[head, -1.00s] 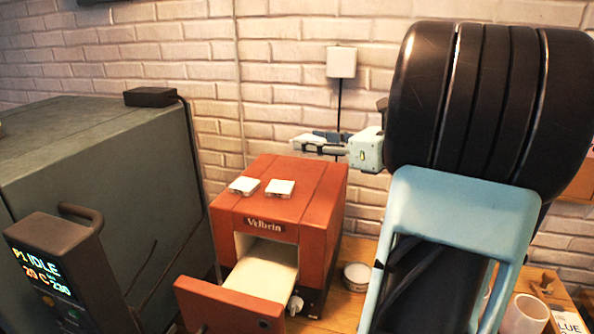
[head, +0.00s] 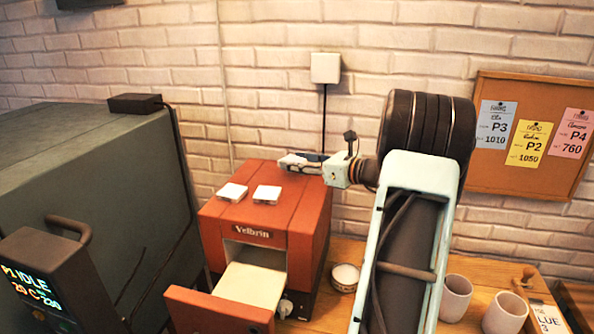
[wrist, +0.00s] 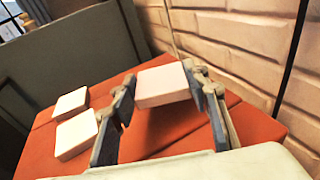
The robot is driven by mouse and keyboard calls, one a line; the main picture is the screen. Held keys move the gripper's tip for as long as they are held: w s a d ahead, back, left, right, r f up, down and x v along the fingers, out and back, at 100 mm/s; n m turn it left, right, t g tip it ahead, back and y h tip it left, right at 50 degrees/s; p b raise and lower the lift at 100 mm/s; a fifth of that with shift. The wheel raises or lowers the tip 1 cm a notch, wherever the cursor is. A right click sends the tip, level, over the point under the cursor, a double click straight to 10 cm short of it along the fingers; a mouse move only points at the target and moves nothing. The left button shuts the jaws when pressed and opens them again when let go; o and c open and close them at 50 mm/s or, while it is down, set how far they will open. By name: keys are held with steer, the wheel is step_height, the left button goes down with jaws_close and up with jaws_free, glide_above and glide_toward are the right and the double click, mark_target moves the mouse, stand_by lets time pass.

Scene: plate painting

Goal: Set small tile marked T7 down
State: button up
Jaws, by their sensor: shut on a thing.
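My gripper (wrist: 165,97) is shut on a small pale square tile (wrist: 163,84), which sits between its two fingers in the wrist view. Any mark on the tile cannot be read. In the head view my gripper (head: 297,163) is over the back right part of the red Velbrin box (head: 310,211). Whether the held tile touches the box top cannot be told. Two other pale tiles lie on the box top, a left one (head: 232,192) and a right one (head: 267,194). They also show at the left in the wrist view (wrist: 70,103) (wrist: 76,134).
The box's front drawer (head: 218,310) is pulled out. A large grey-green cabinet (head: 90,165) stands at the left, with a dark display unit (head: 45,275). A small round dish (head: 345,277) and two cups (head: 455,297) (head: 506,313) are on the wooden table. A brick wall is close behind.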

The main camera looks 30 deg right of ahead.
mark_target(297, 177)
steer(key=shift+f, duration=1.65)
steer(key=o, duration=1.3)
steer(key=shift+r, duration=0.2)
steer(key=b+v, duration=0.2)
steer(key=v, duration=1)
